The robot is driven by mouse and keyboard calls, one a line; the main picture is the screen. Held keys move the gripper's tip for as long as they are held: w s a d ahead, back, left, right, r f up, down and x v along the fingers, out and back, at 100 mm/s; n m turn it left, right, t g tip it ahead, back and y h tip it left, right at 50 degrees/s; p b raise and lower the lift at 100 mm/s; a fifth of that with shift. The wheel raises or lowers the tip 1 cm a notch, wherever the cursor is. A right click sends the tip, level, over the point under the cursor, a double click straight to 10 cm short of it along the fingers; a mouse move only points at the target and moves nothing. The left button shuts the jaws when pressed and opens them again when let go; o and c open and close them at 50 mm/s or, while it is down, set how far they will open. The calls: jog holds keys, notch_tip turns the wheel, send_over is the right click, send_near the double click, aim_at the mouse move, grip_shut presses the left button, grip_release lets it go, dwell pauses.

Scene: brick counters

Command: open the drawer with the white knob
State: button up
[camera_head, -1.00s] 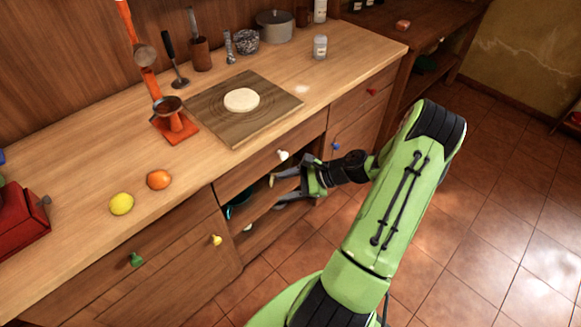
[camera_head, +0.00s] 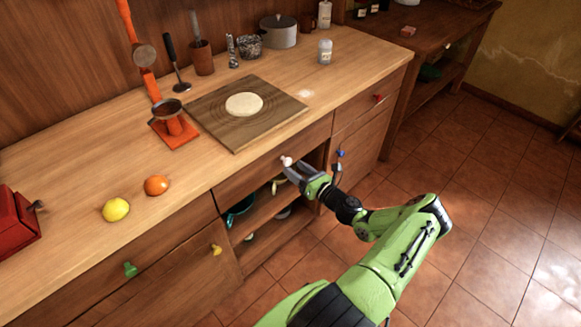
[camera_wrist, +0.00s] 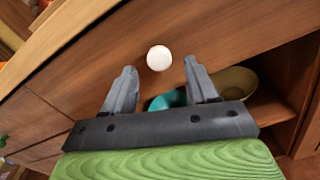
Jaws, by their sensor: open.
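The white knob (camera_head: 286,161) sits on the front of a wooden drawer (camera_head: 240,181) just under the countertop, and the drawer looks shut. In the wrist view the round white knob (camera_wrist: 159,58) lies ahead of my gripper (camera_wrist: 160,80), between the lines of its two fingers and slightly beyond their tips. In the head view my gripper (camera_head: 289,170) is at the drawer front with its fingertips close to the knob. The fingers are apart and hold nothing. I cannot tell whether a finger touches the knob.
An open shelf below the drawer holds a teal bowl (camera_head: 240,208) and other dishes. Blue (camera_head: 340,153), red (camera_head: 378,97), yellow (camera_head: 216,250) and green (camera_head: 130,270) knobs mark neighbouring fronts. A board with dough (camera_head: 244,104) lies on the counter. The tiled floor (camera_head: 500,220) is clear.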

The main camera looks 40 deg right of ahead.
aim_at(289, 164)
jog(key=w, duration=0.3)
jog(key=shift+w, duration=0.2)
jog(key=shift+c, duration=0.3)
jog(key=shift+a, duration=0.1)
grip_shut()
